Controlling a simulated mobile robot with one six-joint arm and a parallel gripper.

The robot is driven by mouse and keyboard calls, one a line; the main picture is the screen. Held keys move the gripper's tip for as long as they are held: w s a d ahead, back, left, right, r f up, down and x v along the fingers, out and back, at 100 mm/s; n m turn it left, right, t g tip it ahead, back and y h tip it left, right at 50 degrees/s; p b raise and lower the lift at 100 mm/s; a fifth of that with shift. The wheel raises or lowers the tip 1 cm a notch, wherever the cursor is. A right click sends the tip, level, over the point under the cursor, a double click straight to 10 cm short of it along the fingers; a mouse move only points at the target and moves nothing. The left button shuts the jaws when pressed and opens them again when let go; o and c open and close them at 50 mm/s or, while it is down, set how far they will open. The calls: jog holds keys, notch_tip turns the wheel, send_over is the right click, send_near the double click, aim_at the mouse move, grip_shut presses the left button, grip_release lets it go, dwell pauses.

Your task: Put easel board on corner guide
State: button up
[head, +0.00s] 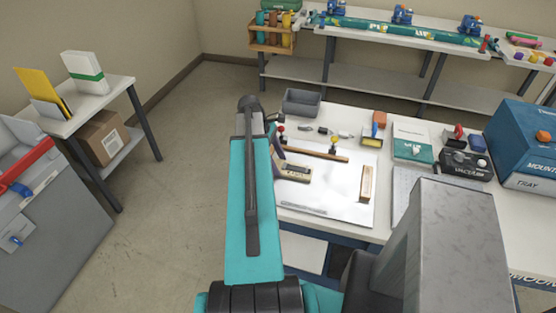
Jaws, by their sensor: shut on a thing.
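The likely corner guide is a pair of wooden strips on a white board (325,208) on the near table. I cannot single out the easel board for certain. A thin dark purple edge (278,148) shows just right of my arm, and I cannot tell what it belongs to. My teal arm reaches forward to the table's left edge and hides what lies behind it. My gripper's fingers do not show.
A tan block-like tool (294,173) lies on the white board. A grey bin (301,102) stands behind it. A black box (466,164) and a large blue box (520,142) stand at the right. A side table (108,88) stands left. Open floor lies between.

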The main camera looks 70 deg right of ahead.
jog(key=o, duration=1.1)
jog(key=shift+f, duration=0.1)
jog(key=shift+c, duration=0.2)
jog(key=shift+r, duration=0.2)
jog(key=b+v, duration=0.3)
jog(key=v, duration=0.9)
jog(key=shift+b, duration=0.4)
